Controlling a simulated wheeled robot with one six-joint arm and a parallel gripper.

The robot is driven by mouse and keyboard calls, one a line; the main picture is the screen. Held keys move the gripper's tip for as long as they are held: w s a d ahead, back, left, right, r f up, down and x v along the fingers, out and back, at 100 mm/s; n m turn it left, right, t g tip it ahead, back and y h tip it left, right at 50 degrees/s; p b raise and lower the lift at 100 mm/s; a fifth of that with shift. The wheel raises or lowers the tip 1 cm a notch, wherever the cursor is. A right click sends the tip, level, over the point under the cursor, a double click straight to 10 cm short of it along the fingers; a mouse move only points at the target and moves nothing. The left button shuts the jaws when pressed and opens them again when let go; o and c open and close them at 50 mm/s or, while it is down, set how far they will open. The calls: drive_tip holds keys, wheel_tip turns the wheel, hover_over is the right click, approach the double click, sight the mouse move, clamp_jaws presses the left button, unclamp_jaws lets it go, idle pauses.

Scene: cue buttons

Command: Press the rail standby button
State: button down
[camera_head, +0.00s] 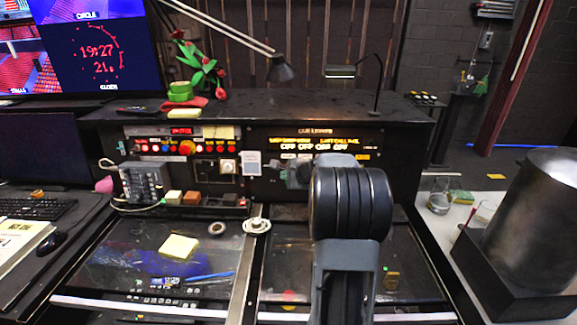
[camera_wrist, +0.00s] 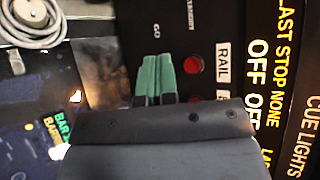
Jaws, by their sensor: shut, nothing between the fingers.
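In the wrist view a round red button (camera_wrist: 193,65) sits on the black panel beside a white label reading RAIL (camera_wrist: 222,62). Turned lettering above it looks like STANDBY (camera_wrist: 190,14). A GO label (camera_wrist: 157,28) stands to its left. My gripper (camera_wrist: 157,57) has green fingers that are shut and empty. The fingertips show just left of the red button, in line with the GO label; I cannot tell whether they touch the panel. A second white label is partly hidden by my gripper. In the head view my arm hides this part of the panel.
A lit CUE LIGHTS display (camera_head: 315,143) is above the panel. A desk lamp (camera_head: 280,70) hangs over the console top. A metal cylinder (camera_head: 530,220) stands at right.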

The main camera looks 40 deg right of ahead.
drive_tip(key=shift+w+d+f+p, duration=0.15)
drive_tip(key=shift+w+d, duration=0.4)
drive_tip(key=shift+w, duration=0.2)
drive_tip(key=shift+w+d+f+p, duration=0.15)
drive_tip(key=shift+w+d, duration=0.4)
drive_tip(key=shift+w, duration=0.2)
drive_tip(key=shift+d, duration=0.1)
idle(1.1)
drive_tip(key=shift+w+d, duration=0.2)
drive_tip(key=shift+w, duration=0.15)
drive_tip(key=shift+w+d+f, duration=0.1)
drive_tip(key=shift+w+d, duration=0.1)
drive_tip(key=shift+w, duration=0.1)
idle(0.7)
drive_tip(key=shift+s, duration=0.15)
drive_tip(key=shift+s+a+b, duration=0.45)
drive_tip(key=shift+s+b, duration=0.05)
drive_tip(key=shift+b, duration=0.1)
idle(0.4)
drive_tip(key=shift+s+a+r+b, duration=0.25)
drive_tip(key=shift+s+a+b, duration=0.45)
drive_tip(key=shift+s, duration=0.3)
drive_tip(key=shift+s+a+r+b, duration=0.2)
drive_tip(key=shift+s+a+b, duration=0.3)
drive_tip(key=shift+s+a, duration=0.4)
